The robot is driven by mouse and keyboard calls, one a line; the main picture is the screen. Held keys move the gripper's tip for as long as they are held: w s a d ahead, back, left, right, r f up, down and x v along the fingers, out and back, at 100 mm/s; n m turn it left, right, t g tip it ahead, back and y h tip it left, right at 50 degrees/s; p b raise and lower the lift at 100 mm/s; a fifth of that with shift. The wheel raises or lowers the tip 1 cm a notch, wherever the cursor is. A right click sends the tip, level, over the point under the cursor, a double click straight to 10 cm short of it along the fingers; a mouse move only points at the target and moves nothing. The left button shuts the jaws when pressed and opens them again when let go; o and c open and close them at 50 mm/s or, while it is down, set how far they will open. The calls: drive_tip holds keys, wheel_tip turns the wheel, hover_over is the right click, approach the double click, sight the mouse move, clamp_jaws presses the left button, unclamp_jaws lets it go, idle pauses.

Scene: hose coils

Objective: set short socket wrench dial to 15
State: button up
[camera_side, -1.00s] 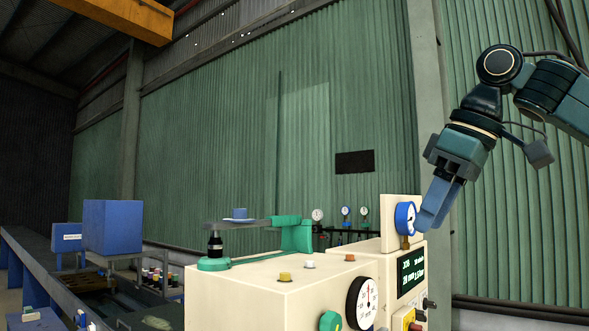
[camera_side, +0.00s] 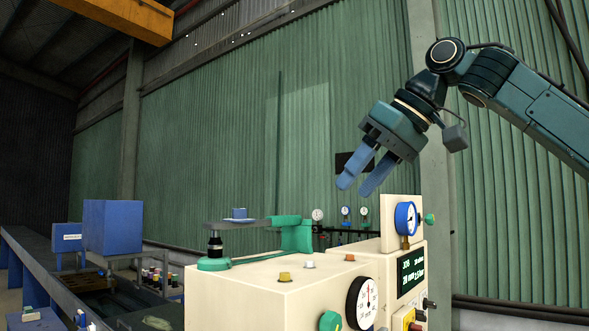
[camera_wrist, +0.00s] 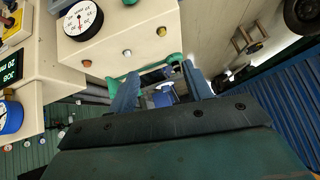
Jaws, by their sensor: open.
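A round dial (camera_side: 362,303) with a white face and black rim is on the front of the cream machine (camera_side: 232,305); it also shows at the upper left of the wrist view (camera_wrist: 80,19). Its pointer reading is too small to tell. A blue-rimmed gauge (camera_side: 405,218) stands on the machine's right end, with a green knob (camera_side: 429,219) at its right side. I cannot tell which one the task names. My gripper (camera_side: 355,187) is open and empty in the air, above the machine and up and left of the blue gauge, touching nothing.
A green clamp frame (camera_side: 293,233) stands on the machine behind several small coloured buttons (camera_side: 285,277). A dark display (camera_side: 411,274) sits below the blue gauge. Several small gauges (camera_side: 345,214) line the back. A blue box (camera_side: 112,227) stands left. The air around my gripper is clear.

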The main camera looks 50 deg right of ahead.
drive_tip(key=w+a+m+t, duration=0.2)
drive_tip(key=w, duration=0.8)
drive_tip(key=m+t+h, duration=0.3)
drive_tip(key=t+h, duration=0.2)
drive_tip(key=h, duration=0.5)
approach(240, 210)
drive_tip(key=s+a+r, duration=0.2)
drive_tip(key=s+r, duration=0.2)
wheel_tip(240, 210, down, 4)
drive_tip(key=shift+s+a+f, duration=0.1)
drive_tip(key=shift+a+f, duration=0.1)
drive_tip(key=shift+r+x, duration=0.15)
drive_tip(key=shift+x, duration=3.3)
drive_tip(key=shift+r+x, duration=0.1)
drive_tip(key=shift+x, duration=3.35)
